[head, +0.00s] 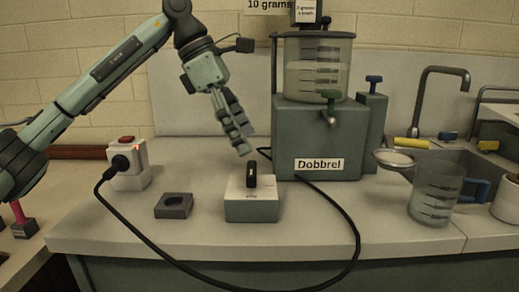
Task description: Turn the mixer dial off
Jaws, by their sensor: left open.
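The mixer dial (252,174) is a small black upright knob on top of a low box with a pale top (236,190) and grey-green sides. The box stands on the counter in front of the grey mixer (318,130), which is labelled "Dobbrel" and carries a clear measuring vessel. My left gripper (241,148) points down just above and slightly left of the dial. It is open and empty, seen nearly edge-on, with a small gap to the knob. Markings on the box are too small to read. My right gripper is out of view.
A black cable loops from a white plug socket (127,160) past the counter's front edge to behind the box. A dark holder (174,205) sits left of the box. A clear jug (437,190) and strainer (393,158) stand right, near the sink tap (440,72).

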